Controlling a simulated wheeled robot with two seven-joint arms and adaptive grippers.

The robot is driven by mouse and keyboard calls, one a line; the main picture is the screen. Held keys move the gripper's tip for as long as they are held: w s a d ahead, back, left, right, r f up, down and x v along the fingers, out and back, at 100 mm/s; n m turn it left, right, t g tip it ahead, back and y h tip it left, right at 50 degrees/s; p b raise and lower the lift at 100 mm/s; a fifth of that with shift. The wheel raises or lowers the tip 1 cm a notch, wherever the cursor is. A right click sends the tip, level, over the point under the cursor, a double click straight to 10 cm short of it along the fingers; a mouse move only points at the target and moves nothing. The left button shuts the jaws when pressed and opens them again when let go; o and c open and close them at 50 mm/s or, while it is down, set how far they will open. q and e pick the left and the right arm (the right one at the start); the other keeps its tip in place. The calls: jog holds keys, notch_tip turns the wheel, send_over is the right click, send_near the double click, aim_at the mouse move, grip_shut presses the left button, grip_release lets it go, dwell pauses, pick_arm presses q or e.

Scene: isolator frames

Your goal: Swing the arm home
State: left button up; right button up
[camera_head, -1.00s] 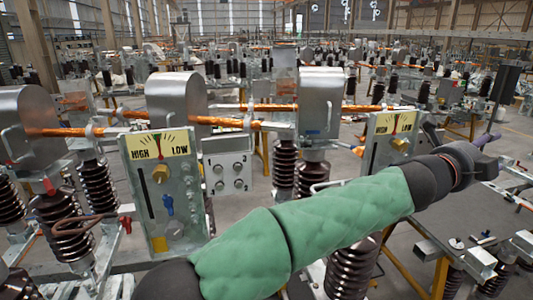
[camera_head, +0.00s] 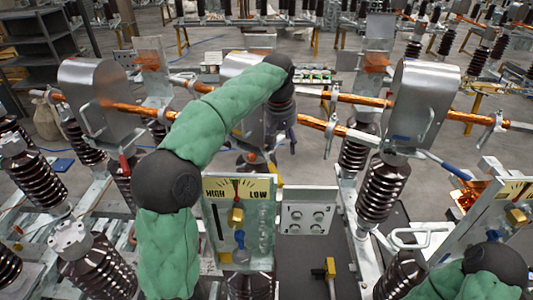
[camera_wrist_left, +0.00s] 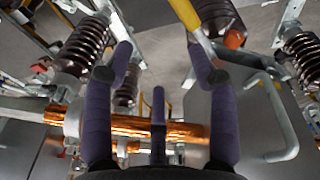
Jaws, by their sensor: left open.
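A copper isolator arm (camera_head: 335,127) runs across the frame between two grey metal hoods (camera_head: 95,105) and (camera_head: 423,105). My left arm hides its middle. My left gripper (camera_head: 272,148) points down near that hidden middle. In the left wrist view the gripper (camera_wrist_left: 160,60) has its purple fingers spread, with nothing held between their tips. The copper bar (camera_wrist_left: 180,132) crosses behind the fingers there. I cannot tell whether they touch it. My right gripper is out of view; only part of a green-sleeved arm shows at the lower right.
A HIGH/LOW gauge panel (camera_head: 262,222) with a yellow knob and blue lever stands below my left gripper. A grey box (camera_head: 308,211) is beside it. Dark ribbed insulators (camera_head: 380,190) stand on both sides. A second panel (camera_head: 480,225) is at the right.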

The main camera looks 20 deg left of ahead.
aim_at(276, 171)
pick_arm(q)
jog(key=s+a+f+n, duration=0.1)
jog(key=a+f+n+g, duration=0.1)
jog(key=f, duration=0.1)
jog(key=shift+s, duration=0.35)
jog(key=f, duration=0.2)
jog(key=f+p, duration=0.1)
jog(key=f, duration=0.1)
jog(key=w+f, duration=0.1)
jog(key=f, duration=0.1)
jog(key=shift+d+f, duration=0.1)
jog(key=shift+f, duration=0.25)
jog(key=shift+s+d+f+p, duration=0.15)
jog(key=shift+f+p, duration=0.15)
jog(key=shift+f, duration=0.45)
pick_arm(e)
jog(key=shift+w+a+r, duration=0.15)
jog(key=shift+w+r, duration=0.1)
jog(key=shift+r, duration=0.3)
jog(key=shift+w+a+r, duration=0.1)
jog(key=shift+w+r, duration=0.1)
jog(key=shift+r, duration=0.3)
pick_arm(q)
grip_shut()
